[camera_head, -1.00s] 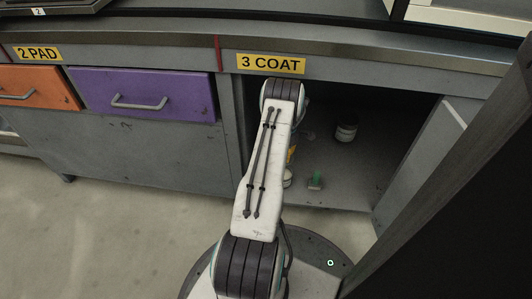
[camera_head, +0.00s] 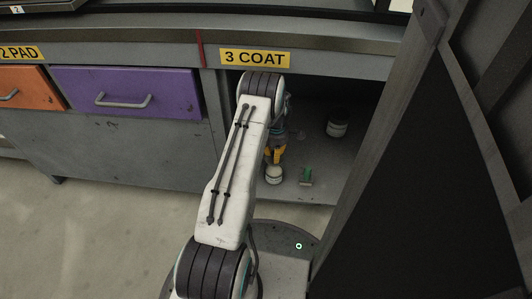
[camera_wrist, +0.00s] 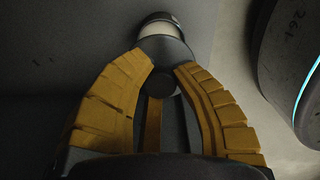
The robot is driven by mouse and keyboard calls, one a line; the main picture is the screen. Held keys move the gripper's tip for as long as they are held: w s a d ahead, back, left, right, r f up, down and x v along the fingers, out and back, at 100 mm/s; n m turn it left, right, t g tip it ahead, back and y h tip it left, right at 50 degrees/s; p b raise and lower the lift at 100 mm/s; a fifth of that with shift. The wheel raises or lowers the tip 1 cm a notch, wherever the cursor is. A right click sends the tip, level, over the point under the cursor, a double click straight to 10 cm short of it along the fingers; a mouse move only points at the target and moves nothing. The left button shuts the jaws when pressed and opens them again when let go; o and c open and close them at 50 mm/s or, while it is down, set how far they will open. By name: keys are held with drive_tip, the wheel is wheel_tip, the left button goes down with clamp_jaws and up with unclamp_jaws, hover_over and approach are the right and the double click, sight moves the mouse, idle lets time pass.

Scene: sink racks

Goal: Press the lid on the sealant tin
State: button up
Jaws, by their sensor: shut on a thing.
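A small white tin (camera_head: 274,176) with a dark band at its base stands on the cabinet floor, left of a green piece. My gripper (camera_head: 275,158), with yellow fingers, points down right above the tin. The white tin wall also shows in the wrist view (camera_wrist: 158,28), just past my fingertips (camera_wrist: 167,66). The fingers are closed in on a dark grey piece (camera_wrist: 166,49), seemingly the lid, at the tin's near end. The fingers hide much of it, and I cannot tell whether it is fully seated.
A second white tin with a dark top (camera_head: 337,123) stands deeper in the cabinet. The green piece (camera_head: 307,176) lies near the front. The counter edge with the "3 COAT" label (camera_head: 255,58) runs above; a dark panel (camera_head: 440,190) stands at right. A purple drawer (camera_head: 130,92) is closed.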

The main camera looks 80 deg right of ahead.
sight(274, 171)
drive_tip(key=shift+a, duration=0.1)
drive_tip(key=shift+f, duration=0.25)
drive_tip(key=shift+f+b, duration=1.3)
drive_tip(key=shift+f, duration=1.55)
drive_tip(key=shift+f, duration=0.3)
idle(0.5)
drive_tip(key=o, duration=1.6)
drive_tip(key=shift+c, duration=0.2)
drive_tip(key=shift+r, duration=0.15)
drive_tip(key=shift+r+p, duration=2.15)
drive_tip(key=shift+r, duration=1.3)
